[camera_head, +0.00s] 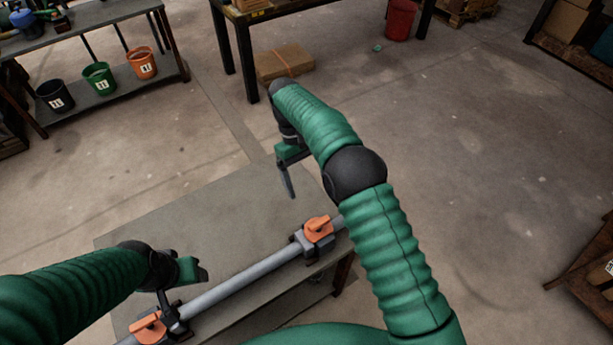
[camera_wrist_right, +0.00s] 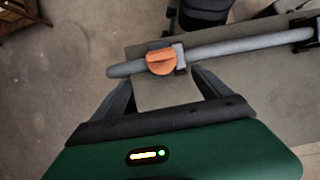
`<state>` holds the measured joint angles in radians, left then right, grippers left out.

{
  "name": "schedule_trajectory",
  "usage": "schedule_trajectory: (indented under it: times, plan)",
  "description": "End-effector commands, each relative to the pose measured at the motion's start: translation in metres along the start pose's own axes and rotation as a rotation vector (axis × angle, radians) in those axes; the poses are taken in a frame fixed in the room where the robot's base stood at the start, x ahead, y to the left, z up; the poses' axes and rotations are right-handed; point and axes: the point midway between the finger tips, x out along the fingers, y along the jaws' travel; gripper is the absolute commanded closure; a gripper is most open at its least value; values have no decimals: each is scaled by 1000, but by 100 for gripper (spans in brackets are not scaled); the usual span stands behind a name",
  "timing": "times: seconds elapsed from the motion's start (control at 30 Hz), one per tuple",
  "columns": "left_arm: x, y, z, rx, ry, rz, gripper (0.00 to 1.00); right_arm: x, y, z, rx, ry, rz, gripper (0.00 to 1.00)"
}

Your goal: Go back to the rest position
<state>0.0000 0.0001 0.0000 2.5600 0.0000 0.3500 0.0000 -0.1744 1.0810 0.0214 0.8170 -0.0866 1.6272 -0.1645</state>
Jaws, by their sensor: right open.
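My right gripper (camera_head: 287,185) hangs over the far right part of the grey table (camera_head: 225,215), with a dark finger pointing down. In the right wrist view my right gripper (camera_wrist_right: 163,85) has its two dark fingers spread apart with nothing between them. My left gripper (camera_head: 198,271) is low at the left, close above the grey pipe (camera_head: 252,273); its fingers are too small and edge-on to tell whether they are open. The pipe has an orange valve handle (camera_head: 318,229) at the right and another orange handle (camera_head: 148,328) near my left wrist.
A cardboard box (camera_head: 284,62) lies on the floor beyond the table. Black, green and orange buckets (camera_head: 141,64) stand on a shelf at the upper left. A red bin (camera_head: 400,18) is at the back. A wooden stand (camera_head: 590,265) is at the right edge. The floor between is clear.

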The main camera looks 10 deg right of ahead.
Motion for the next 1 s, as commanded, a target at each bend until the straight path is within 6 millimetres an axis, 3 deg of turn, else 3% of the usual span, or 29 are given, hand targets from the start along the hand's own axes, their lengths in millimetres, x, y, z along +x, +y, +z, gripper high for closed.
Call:
schedule_trajectory:
  times: [0.17,0.67,0.87,1.0]
  plan:
    - [-1,0,0,0,0,0,40,-12,0,0,0,0,0,13]
    - [-1,0,0,0,0,0,40,-14,2,3,9,18,0,13]
    - [-1,0,0,0,0,0,40,-15,15,34,85,172,-6,13]
    - [-1,0,0,0,0,0,40,-1,18,79,166,311,-16,13]
